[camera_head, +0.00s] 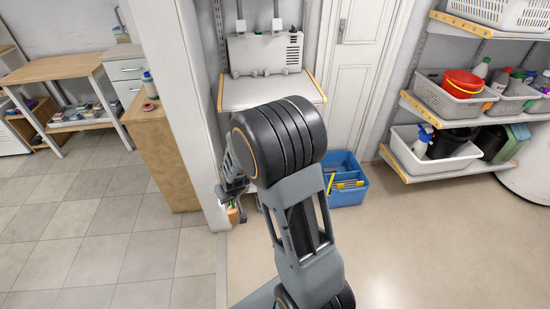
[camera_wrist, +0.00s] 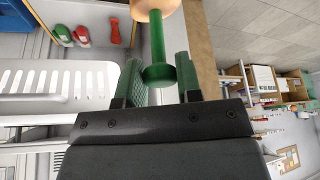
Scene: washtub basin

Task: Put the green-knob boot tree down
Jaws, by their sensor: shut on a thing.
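The green-knob boot tree shows in the wrist view as a green knob (camera_wrist: 158,75) on a green stem, with a pale wooden part (camera_wrist: 155,6) cut off by the top edge. My gripper (camera_wrist: 158,78) is shut on it, with a green-padded finger on each side of the knob. In the head view my gripper (camera_head: 232,192) hangs low at the left of my arm, beside the white wall post. A small tan piece (camera_head: 233,214) shows just below it, probably the boot tree's wood. The rest of it is hidden or out of frame.
A blue crate (camera_head: 346,184) with yellow-marked items stands on the floor right of my arm. A white shelf (camera_head: 262,94) is behind my arm. A wooden cabinet (camera_head: 160,150) stands at left. Shelves with baskets (camera_head: 450,100) fill the right. Floor in front is clear.

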